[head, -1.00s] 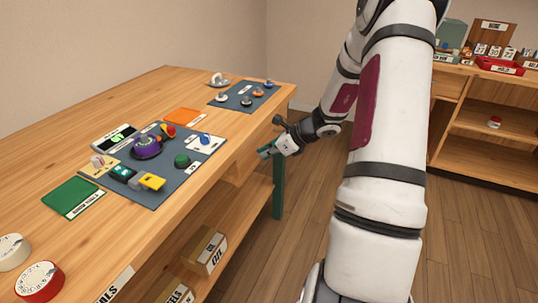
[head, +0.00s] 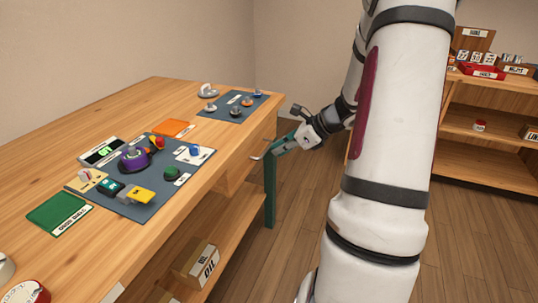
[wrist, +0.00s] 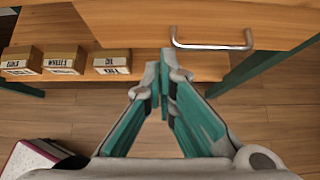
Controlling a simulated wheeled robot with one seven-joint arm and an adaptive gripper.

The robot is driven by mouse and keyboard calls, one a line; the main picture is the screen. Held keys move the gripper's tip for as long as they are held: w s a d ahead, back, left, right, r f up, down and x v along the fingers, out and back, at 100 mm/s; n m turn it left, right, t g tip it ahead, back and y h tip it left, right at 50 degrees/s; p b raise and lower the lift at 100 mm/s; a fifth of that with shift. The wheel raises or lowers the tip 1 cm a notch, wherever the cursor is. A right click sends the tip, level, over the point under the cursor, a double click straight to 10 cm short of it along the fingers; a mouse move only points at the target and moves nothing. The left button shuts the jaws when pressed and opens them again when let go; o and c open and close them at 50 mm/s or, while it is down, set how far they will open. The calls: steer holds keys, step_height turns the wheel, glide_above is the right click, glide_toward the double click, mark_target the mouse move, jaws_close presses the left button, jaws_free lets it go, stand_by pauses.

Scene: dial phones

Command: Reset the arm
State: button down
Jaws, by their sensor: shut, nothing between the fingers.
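My white arm (head: 385,140) stands to the right of the wooden table (head: 60,120) in the head view. My gripper (head: 277,150) has green fingers and is off the table's front edge, close to a metal drawer handle. In the wrist view my gripper (wrist: 161,75) shows its fingertips together with nothing between them. The drawer handle (wrist: 212,46) is ahead of and slightly right of the fingertips there. I cannot tell from the wrist view how far the tips are from the handle.
A blue-grey mat (head: 130,208) holds a purple phone (head: 134,158) and small parts. A second mat (head: 236,116) lies farther back. Labelled boxes (wrist: 64,60) sit on the shelf under the table. A shelf unit (head: 490,150) stands at the right. Floor between is clear.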

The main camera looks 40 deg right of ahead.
steer(key=shift+s+d+r, duration=0.15)
steer(key=shift+s+r, duration=0.15)
steer(key=shift+s, duration=0.1)
steer(key=s+a+r+n+g+y, duration=0.15)
steer(key=a+r+n, duration=0.3)
steer(key=a, duration=0.45)
steer(key=s+a+r+n+g, duration=0.2)
steer(key=a+r+n, duration=0.1)
steer(key=a+n, duration=0.4)
steer(key=s+a+r+n+g, duration=0.2)
steer(key=a+r+n, duration=0.15)
steer(key=a, duration=0.65)
steer(key=s+a+r+n+g+h, duration=0.1)
steer(key=s+a+n+h, duration=0.15)
steer(key=s+n, duration=0.65)
steer(key=s+a+n+g+h, duration=0.2)
steer(key=s+a+n, duration=0.2)
steer(key=s+n, duration=0.55)
step_height(320, 180, up, 24)
steer(key=s+m+t+p, duration=0.2)
steer(key=t+p, duration=0.1)
steer(key=p, duration=1.9)
steer(key=shift+s+d+r+t+h, duration=0.15)
steer(key=shift+s+d+t+h, duration=0.1)
steer(key=shift+d+t+h, duration=0.15)
